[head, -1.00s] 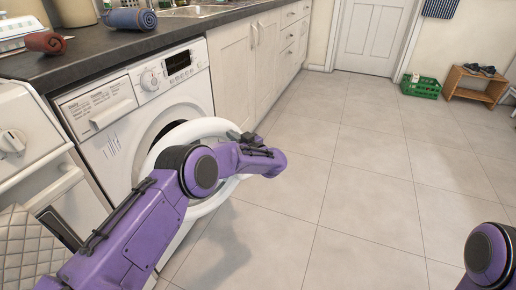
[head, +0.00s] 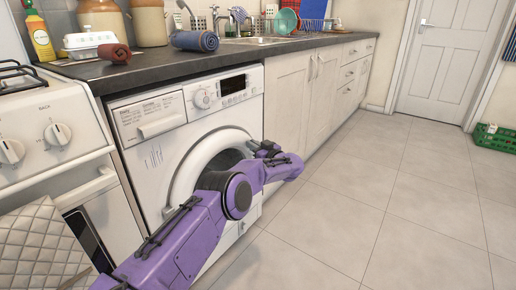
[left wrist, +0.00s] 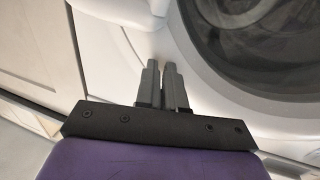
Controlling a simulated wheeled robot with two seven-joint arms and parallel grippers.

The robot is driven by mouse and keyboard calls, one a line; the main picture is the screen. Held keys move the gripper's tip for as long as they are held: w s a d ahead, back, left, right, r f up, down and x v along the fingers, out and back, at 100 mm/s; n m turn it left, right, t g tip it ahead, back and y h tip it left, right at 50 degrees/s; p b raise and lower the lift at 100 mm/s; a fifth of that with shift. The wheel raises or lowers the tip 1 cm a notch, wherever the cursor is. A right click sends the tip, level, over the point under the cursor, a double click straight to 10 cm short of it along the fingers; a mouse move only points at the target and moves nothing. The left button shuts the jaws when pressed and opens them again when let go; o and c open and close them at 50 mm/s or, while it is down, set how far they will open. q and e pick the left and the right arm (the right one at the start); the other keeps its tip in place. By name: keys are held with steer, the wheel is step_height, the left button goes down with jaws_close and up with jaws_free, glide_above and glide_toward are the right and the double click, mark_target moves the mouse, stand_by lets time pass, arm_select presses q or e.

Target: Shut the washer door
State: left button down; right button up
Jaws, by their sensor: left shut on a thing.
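The white washer (head: 150,165) stands under the dark counter. Its round white door (head: 186,172) is seen at an angle, with a dark gap showing inside its ring; how far it stands from the washer front is hard to tell. My left arm crosses in front of the door's lower part. My left gripper (head: 266,149) is at the right edge of the door. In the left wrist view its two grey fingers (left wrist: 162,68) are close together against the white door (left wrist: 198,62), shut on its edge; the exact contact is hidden. My right gripper is out of view.
A white cooker (head: 50,130) stands left of the washer, with a quilted cloth (head: 40,245) at its front. Cream cabinets (head: 300,95) run to the right. The tiled floor (head: 385,225) on the right is clear. A green crate (head: 494,138) sits at the far right.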

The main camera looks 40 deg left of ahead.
arm_select(q)
steer(key=shift+s+a+r, duration=0.1)
steer(key=shift+a+r, duration=0.45)
steer(key=shift+a, duration=0.05)
steer(key=d+f+p, duration=0.1)
steer(key=d+p, duration=0.3)
steer(key=d, duration=1.1)
steer(key=shift+w+d, duration=0.15)
steer(key=shift+w, duration=0.1)
